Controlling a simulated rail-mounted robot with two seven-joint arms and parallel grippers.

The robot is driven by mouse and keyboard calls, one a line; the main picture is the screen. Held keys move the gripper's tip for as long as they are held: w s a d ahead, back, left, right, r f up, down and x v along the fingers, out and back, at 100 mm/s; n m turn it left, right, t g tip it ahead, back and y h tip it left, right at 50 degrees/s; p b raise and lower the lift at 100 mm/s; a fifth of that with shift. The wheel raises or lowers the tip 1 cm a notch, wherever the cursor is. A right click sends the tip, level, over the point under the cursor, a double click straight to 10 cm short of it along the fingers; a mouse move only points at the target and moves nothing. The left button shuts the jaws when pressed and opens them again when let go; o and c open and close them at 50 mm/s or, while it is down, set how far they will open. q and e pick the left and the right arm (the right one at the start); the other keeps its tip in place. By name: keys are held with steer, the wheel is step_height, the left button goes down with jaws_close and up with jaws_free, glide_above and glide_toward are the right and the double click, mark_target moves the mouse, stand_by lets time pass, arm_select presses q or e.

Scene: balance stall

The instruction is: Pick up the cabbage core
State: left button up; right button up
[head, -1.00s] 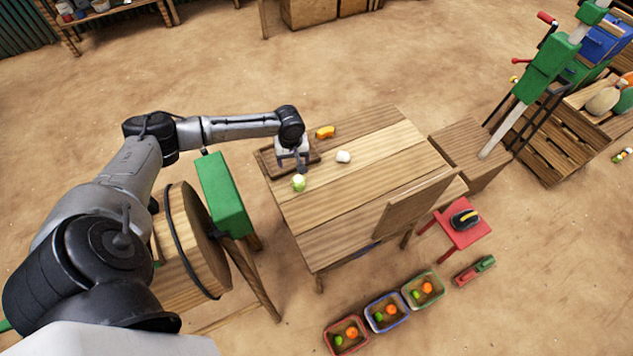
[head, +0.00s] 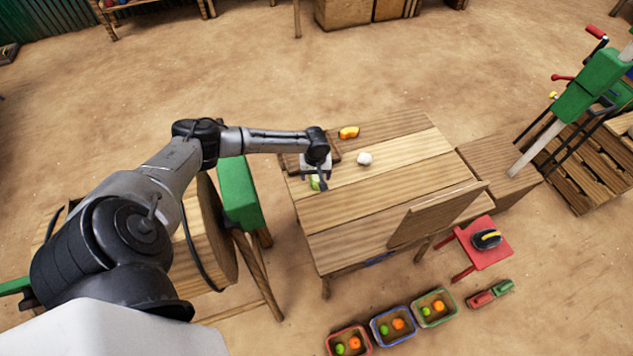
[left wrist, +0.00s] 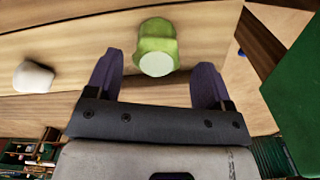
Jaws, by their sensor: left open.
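The cabbage core (head: 316,184) is a pale green stub on the wooden table (head: 390,165), near its left edge. In the left wrist view the cabbage core (left wrist: 157,45) has a whitish cut end facing my gripper. My left gripper (head: 318,178) is over the core and partly hides it in the head view. In the left wrist view my left gripper (left wrist: 152,82) is open, with the core between and just beyond its two dark fingers. No contact shows. My right gripper is not in view.
A white lump (head: 364,159) and an orange piece (head: 349,132) lie on the same table, right of and behind my gripper. A wooden board (head: 437,214) stands at its front right. A green block (head: 238,193) is left of the table.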

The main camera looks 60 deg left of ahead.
mark_target(316, 177)
arm_select(q)
step_height(316, 177, down, 5)
steer(key=shift+w+r+b, duration=0.1)
steer(key=shift+w+b, duration=0.05)
steer(key=shift+b, duration=0.5)
steer(key=c, duration=1)
